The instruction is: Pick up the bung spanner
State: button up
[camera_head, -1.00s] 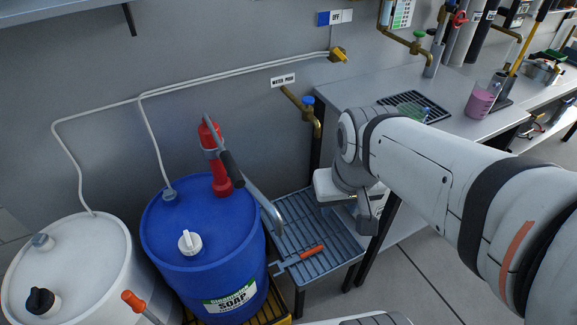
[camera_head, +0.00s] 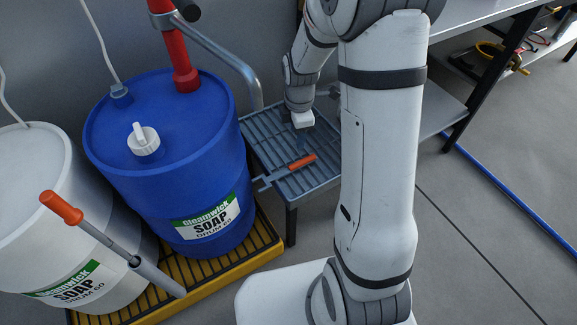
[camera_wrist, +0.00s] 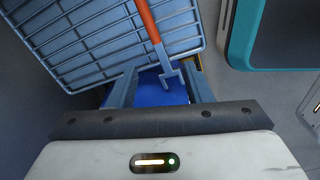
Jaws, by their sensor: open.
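The bung spanner (camera_head: 302,162) has an orange handle and a grey forked head. It lies on a grey slatted stand (camera_head: 322,186), with its head sticking out past the left edge towards the blue drum. My gripper (camera_head: 302,134) is above the stand, pointing down, just behind the spanner's handle in the head view. In the wrist view the spanner (camera_wrist: 150,25) runs down from the top, its head appearing between the open fingers of my gripper (camera_wrist: 160,88). The fingers hold nothing, and a gap to the spanner seems to remain. Part of the stand is hidden behind my arm.
A blue soap drum (camera_head: 170,150) with a red pump (camera_head: 178,60) stands left of the stand on a yellow-edged pallet (camera_head: 240,255). A white drum (camera_head: 30,180) is farther left, with an orange-handled bar (camera_head: 100,238) before it. A workbench (camera_head: 480,30) stands right.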

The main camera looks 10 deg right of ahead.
aim_at(296, 163)
jog(key=f+n+b, duration=0.1)
jog(key=f, duration=0.2)
jog(key=w+f+n+b, duration=0.1)
jog(key=f, duration=0.3)
jog(key=w+f+n+b, duration=0.1)
jog(key=f, duration=0.3)
jog(key=shift+d+f, duration=0.1)
jog(key=shift+f, duration=0.15)
notch_tip(296, 163, down, 5)
jog(key=b, duration=0.3)
jog(key=shift+w+d+f, duration=0.1)
jog(key=shift+d, duration=0.05)
grip_shut()
